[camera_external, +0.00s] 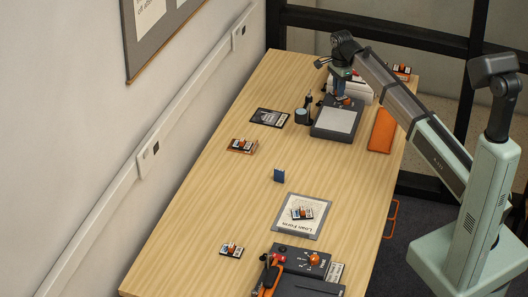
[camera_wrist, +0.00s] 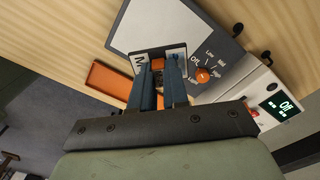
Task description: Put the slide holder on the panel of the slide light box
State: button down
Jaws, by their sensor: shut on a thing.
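The slide light box (camera_external: 319,131) is a dark grey box with a pale panel (camera_external: 335,119), standing towards the far end of the table. In the wrist view, its panel (camera_wrist: 150,27) lies beyond my fingers, beside an orange knob (camera_wrist: 203,75) with Off, Low, Mid and High marks. My gripper (camera_external: 342,92) points down over the far part of the light box. In the wrist view, my gripper (camera_wrist: 160,82) is shut on a slide holder (camera_wrist: 140,62), a small pale piece with an M and an orange middle. The fingers hide part of it. I cannot tell whether it touches the box.
An orange tray (camera_external: 382,131) lies right of the light box. A white device (camera_wrist: 270,100) reading "Off" stands behind it. A black cup (camera_external: 301,117) and a dark card (camera_external: 269,117) are to its left. Other similar small holders (camera_external: 241,146) lie about.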

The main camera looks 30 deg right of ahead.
aim_at(337, 119)
jog(key=shift+f, duration=5.05)
jog(key=shift+f, duration=0.1)
jog(key=c, duration=1.1)
grip_release()
notch_tip(337, 119, up, 12)
jog(key=shift+r, duration=0.15)
